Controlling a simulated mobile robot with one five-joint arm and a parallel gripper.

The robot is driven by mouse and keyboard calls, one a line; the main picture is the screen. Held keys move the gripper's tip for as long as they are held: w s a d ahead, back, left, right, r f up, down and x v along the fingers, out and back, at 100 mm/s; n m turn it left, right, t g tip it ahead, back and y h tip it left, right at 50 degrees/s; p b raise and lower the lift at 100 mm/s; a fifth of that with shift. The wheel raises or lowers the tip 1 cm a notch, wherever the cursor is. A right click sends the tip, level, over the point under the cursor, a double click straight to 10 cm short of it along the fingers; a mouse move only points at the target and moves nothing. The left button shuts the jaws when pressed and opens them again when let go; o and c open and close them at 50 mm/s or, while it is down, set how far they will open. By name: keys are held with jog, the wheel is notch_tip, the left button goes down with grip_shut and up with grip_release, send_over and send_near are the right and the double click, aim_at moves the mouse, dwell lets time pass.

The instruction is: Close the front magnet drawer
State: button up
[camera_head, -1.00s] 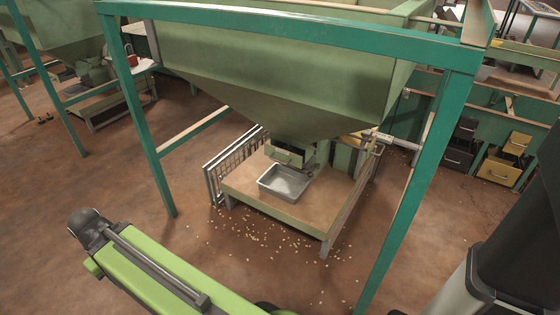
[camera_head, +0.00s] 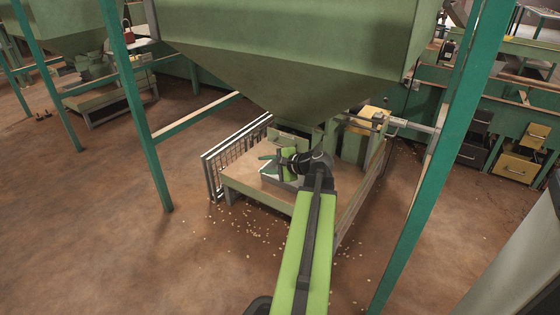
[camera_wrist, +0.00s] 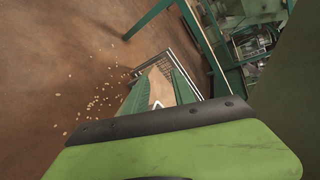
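The front magnet drawer (camera_head: 290,140) is a small green box with a handle, at the bottom outlet of the green hopper (camera_head: 310,90) in the head view. My arm partly hides it, and how far out it stands is hard to tell now. My gripper (camera_head: 277,161) is just in front of and below it, over the metal tray (camera_head: 271,176). In the wrist view my gripper (camera_wrist: 160,82) shows two green fingers spread apart with nothing between them. I cannot make out the drawer in the wrist view.
The tray stands on a low wooden platform (camera_head: 245,183) with a wire-mesh side panel (camera_head: 228,165). Green frame posts (camera_head: 146,140) stand left and right. Nuts (camera_head: 240,226) lie scattered on the floor. Yellow and black drawers (camera_head: 520,165) are at the far right. Open floor lies left.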

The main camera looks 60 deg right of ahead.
aim_at(282, 146)
jog(key=s+d+r+m+t+h+b, duration=0.2)
jog(key=s+d+m+h, duration=0.3)
jog(key=s+d, duration=0.7)
jog(key=shift+g+y, duration=0.3)
jog(key=shift+y, duration=0.1)
jog(key=b+x, duration=0.1)
jog(key=x, duration=0.4)
jog(key=b+x, duration=0.1)
jog(key=x, duration=0.5)
jog(key=a+b+x, duration=0.1)
jog(key=x, duration=0.4)
jog(key=shift+w+f, duration=0.2)
jog(key=shift+w, duration=0.25)
jog(key=shift+c, duration=0.3)
grip_shut()
